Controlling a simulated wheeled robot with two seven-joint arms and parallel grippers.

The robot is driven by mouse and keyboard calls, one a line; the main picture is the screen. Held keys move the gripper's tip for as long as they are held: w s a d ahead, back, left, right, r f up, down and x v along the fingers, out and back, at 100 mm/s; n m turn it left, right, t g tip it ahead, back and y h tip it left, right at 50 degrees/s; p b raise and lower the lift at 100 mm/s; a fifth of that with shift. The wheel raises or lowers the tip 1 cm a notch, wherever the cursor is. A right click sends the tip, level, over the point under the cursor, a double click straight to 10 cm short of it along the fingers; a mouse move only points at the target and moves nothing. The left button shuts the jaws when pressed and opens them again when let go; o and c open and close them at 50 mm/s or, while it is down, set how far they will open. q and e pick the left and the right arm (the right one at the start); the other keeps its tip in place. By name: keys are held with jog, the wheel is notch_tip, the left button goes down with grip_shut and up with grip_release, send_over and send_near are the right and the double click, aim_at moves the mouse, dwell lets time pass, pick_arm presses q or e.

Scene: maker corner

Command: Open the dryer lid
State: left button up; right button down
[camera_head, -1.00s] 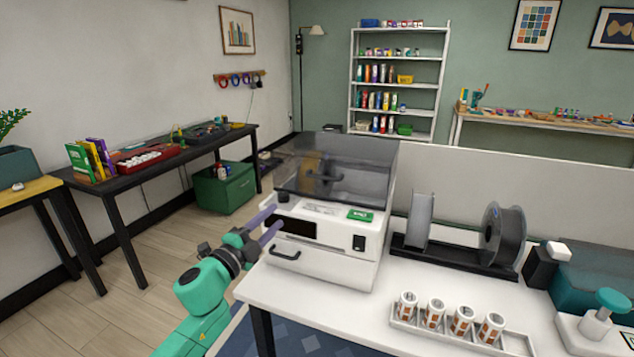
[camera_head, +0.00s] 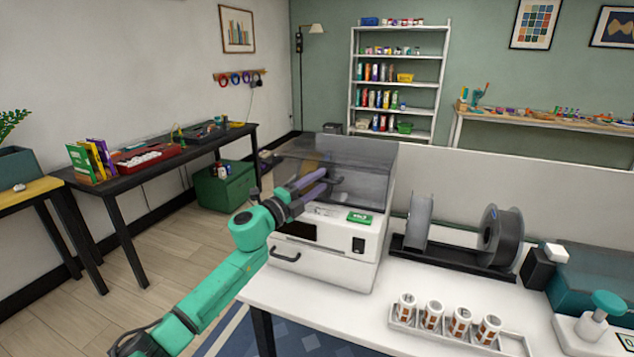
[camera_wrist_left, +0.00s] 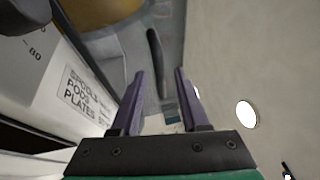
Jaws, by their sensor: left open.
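The lid's dark handle is mostly hidden behind my gripper in the head view; in the left wrist view the handle (camera_wrist_left: 157,62) is a dark bar just beyond and between the fingers. My left gripper (camera_head: 324,182) is open, its two purple fingers at the lid's front face by the handle. It also shows in the left wrist view (camera_wrist_left: 158,85). I cannot tell whether the fingers touch the handle. My right gripper is not in view.
A dark spool holder (camera_head: 455,257) with a spool stands right of the dryer. A white tray (camera_head: 470,341) of several small printed cans is at the table front. A lower black handle (camera_head: 285,257) sticks out of the dryer's front. The floor left of the table is clear.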

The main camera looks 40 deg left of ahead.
pick_arm(q)
grip_shut()
dwell(1.5)
